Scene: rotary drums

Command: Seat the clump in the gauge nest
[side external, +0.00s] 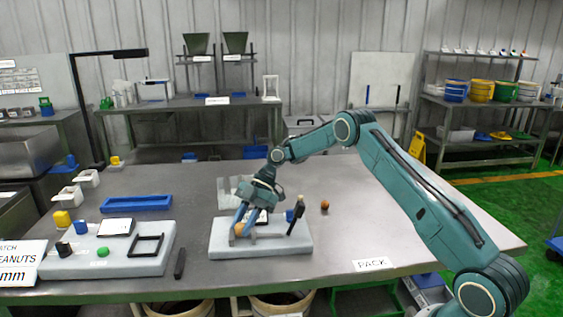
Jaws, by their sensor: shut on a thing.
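My gripper (241,228) points down over the left part of a pale slab (280,248) near the table's front. Its blue fingers are shut on a small tan-orange clump (239,230), which shows low between them. I cannot tell whether the clump touches the slab or what lies under it. The gauge nest is not clearly distinguishable; the fingers and wrist hide part of the slab's left side.
A brown ball (325,204) lies to the right. A second pale slab (75,265) and a blue tray (137,203) are at left. The table's right side is mostly clear.

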